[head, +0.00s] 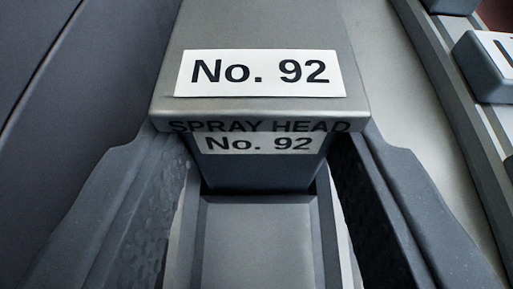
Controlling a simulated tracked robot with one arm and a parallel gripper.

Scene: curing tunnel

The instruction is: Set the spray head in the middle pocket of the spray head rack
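The spray head (262,117) is a grey block with a wide top and a narrower, darker body under it. White labels on its top and front read "No. 92", and "SPRAY HEAD" is lettered on the front edge. It fills the upper middle of the head view. My gripper (263,160) has one dark finger on each side of the narrower body, just under the wide top. The fingers appear closed against its sides. The underside of the spray head is hidden. I cannot make out the rack or its middle pocket for certain.
A blue-grey block (478,75) with a white label, partly cut off, sits at the right edge beside a long grey rail (437,70). Another block (450,4) shows at the top right. A dark panelled surface (70,110) fills the left side. A pale flat surface (400,90) lies between the spray head and the rail.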

